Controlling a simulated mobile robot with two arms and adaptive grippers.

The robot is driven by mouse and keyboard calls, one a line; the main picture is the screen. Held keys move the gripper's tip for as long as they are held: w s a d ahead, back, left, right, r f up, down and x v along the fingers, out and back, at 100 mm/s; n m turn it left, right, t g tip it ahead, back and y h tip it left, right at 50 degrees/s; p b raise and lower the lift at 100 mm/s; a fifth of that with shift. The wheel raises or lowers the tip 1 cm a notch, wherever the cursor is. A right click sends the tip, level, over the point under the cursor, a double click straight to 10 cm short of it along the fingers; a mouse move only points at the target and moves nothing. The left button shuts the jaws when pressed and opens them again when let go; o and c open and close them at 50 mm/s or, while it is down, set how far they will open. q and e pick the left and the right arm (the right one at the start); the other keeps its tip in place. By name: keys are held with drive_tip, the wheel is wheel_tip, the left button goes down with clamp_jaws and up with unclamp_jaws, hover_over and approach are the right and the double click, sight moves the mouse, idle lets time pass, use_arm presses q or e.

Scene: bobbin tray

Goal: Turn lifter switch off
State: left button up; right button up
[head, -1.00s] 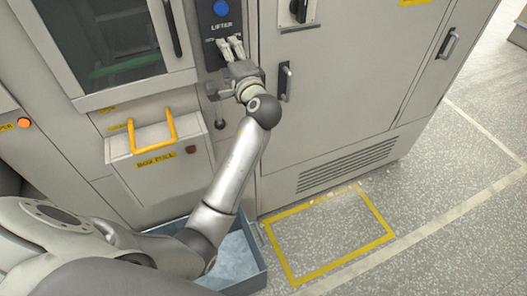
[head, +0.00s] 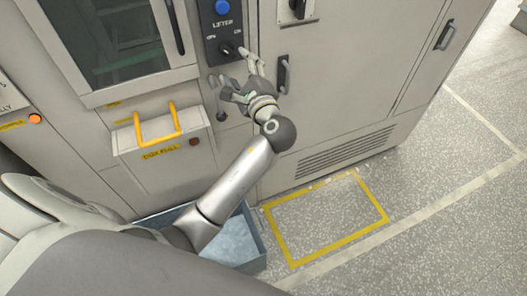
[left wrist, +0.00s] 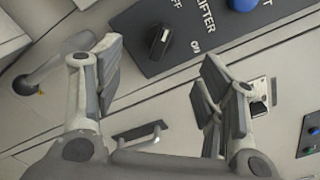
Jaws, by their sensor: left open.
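The lifter switch (head: 227,48) is a black rotary knob on the dark panel below the blue button. It also shows in the left wrist view (left wrist: 158,42), between OFF and ON labels. Its white mark appears to point toward the OFF side. My left gripper (head: 236,68) is open and empty, just below and in front of the knob, apart from it. In the left wrist view its two fingers (left wrist: 160,64) are spread wide with the knob beyond the gap. My right gripper is not in view.
A blue button (head: 222,7) sits above the switch. A door handle (head: 283,74) is close right of my gripper. A yellow handle (head: 157,128) projects at left, above a blue-grey bin (head: 259,262) on the floor. The yellow-marked floor area (head: 325,218) is clear.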

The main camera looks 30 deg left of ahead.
use_arm(q)
drive_tip(key=d+f+h+b, duration=0.1)
drive_tip(key=d+f+h, duration=0.2)
drive_tip(key=f, duration=1.1)
drive_tip(key=s+d+f+m+g+h, duration=0.1)
drive_tip(key=d+f+h, duration=0.2)
drive_tip(key=f, duration=1.1)
drive_tip(key=shift+d+g+h+b, duration=0.3)
drive_tip(key=shift+d+b, duration=0.1)
